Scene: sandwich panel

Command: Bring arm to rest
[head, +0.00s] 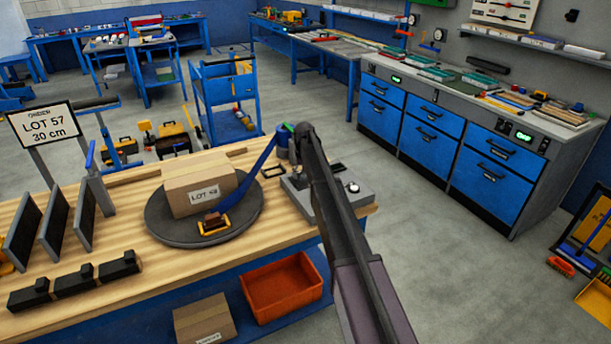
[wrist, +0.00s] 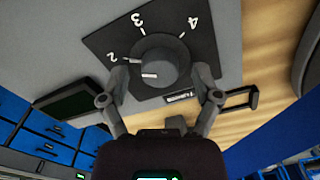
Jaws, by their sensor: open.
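In the wrist view, a round dark knob (wrist: 165,62) sits on a black dial plate (wrist: 187,28) marked 2, 3 and 4. A white mark on the knob is on its left side, toward the 2. My gripper (wrist: 162,74) is open, with one finger on each side of the knob. I cannot tell whether either finger touches it. In the head view, my arm (head: 340,215) reaches over the bench to a grey box (head: 325,200) at its right end. The arm hides the gripper and the knob there.
A round turntable (head: 165,233) with a cardboard box (head: 198,182) stands left of my arm on the wooden bench (head: 125,195). A blue strip (head: 245,188) rises from it toward the arm. An orange bin (head: 282,285) is below. Open floor (head: 430,240) lies right.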

